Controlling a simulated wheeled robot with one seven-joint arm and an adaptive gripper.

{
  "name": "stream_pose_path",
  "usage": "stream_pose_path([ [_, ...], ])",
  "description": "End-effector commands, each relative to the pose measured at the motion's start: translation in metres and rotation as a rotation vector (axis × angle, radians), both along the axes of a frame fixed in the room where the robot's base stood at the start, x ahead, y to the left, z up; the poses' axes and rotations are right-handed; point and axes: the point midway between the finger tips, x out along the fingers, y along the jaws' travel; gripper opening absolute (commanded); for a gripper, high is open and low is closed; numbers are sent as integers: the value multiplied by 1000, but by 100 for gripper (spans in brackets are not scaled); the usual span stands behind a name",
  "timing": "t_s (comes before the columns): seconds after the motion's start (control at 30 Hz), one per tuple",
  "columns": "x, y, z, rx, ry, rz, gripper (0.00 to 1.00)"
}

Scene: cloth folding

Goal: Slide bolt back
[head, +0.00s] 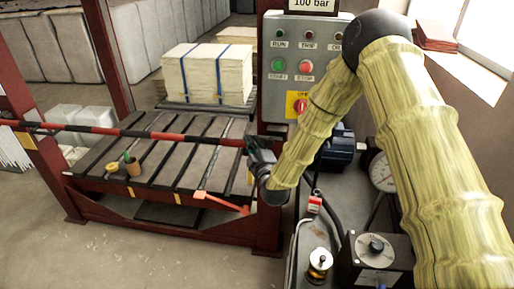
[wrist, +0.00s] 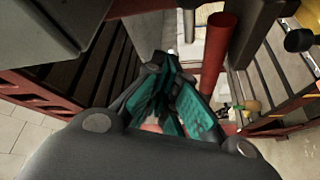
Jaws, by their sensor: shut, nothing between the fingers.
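My gripper (head: 257,150) is at the right end of the striped red-and-black bar (head: 152,134), beside the red post of the press frame. In the wrist view my gripper (wrist: 172,85) has its dark, teal-padded fingers close together, with nothing held. A red round bar (wrist: 217,52) stands just right of the fingers, apparently apart from them. I cannot tell for sure which part is the bolt; the bar's right end is partly hidden behind my gripper in the head view.
A slatted table (head: 165,160) lies below the bar, with a small pot (head: 133,168) and yellow tape roll (head: 111,167). An orange-red lever (head: 222,202) juts out in front. A grey control box (head: 296,70) and a gauge (head: 382,172) crowd the right side.

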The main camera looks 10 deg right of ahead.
Motion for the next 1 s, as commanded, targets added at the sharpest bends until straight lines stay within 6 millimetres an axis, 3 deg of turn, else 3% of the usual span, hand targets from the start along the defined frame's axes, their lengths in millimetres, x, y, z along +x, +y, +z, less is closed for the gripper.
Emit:
stream_pose_path([
  [0.07, 13, 2, 5, 1, -1, -2, 0],
  [0.2, 9, -17, -5, 1, 1, -4, 0],
  [0.47, 7, -33, -15, 1, 0, -1, 0],
  [0.87, 6, -34, -16, 0, -1, 0, 0],
  [1.0, 7, -25, -18, -1, -2, 17, 0],
])
